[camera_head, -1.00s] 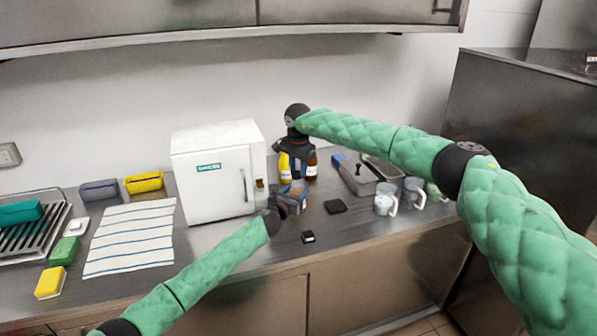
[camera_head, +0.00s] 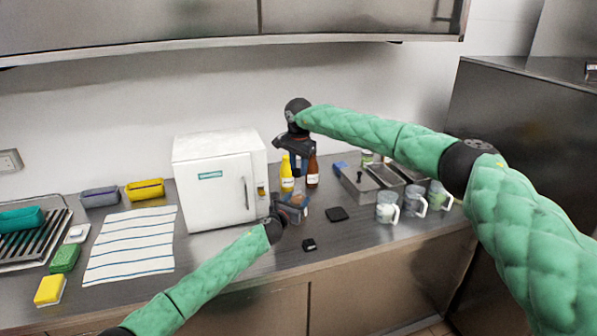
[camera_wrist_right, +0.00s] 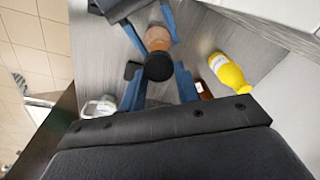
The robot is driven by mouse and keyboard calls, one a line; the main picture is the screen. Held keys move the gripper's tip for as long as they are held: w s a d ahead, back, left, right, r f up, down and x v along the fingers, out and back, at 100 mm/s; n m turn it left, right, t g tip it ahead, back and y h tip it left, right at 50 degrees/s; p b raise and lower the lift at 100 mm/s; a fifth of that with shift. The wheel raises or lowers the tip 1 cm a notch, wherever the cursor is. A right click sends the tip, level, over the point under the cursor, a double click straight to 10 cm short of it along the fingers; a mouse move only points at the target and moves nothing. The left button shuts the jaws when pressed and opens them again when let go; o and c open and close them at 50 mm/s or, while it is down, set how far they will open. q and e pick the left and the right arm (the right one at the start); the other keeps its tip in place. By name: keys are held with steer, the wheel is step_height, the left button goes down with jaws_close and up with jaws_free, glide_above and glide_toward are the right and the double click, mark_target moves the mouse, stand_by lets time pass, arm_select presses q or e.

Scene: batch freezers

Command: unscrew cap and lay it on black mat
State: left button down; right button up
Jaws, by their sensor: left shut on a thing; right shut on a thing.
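A small jar with orange-brown contents (camera_wrist_right: 157,38) is held by my left gripper (camera_head: 293,208), low over the counter in front of the white freezer. The jar is hard to make out in the head view. A black cap (camera_wrist_right: 159,67) lies between the blue fingertips of my right gripper (camera_wrist_right: 160,72), which is shut on it. The right gripper (camera_head: 297,165) points down above the left one. I cannot tell whether the cap still touches the jar. The black mat (camera_head: 336,214) lies flat on the counter to the right, with nothing on it.
The white freezer (camera_head: 213,180) stands close at the left. A yellow bottle (camera_head: 287,182) and a brown bottle (camera_head: 313,175) stand behind the grippers. A small black device (camera_head: 309,244) lies in front. Metal pans (camera_head: 362,188) and mugs (camera_head: 388,208) are to the right.

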arm_select(q)
steer(key=shift+c, duration=2.4)
jaws_free()
steer(key=shift+d+f, duration=0.1)
steer(key=shift+f, duration=0.15)
steer(key=shift+r, duration=0.1)
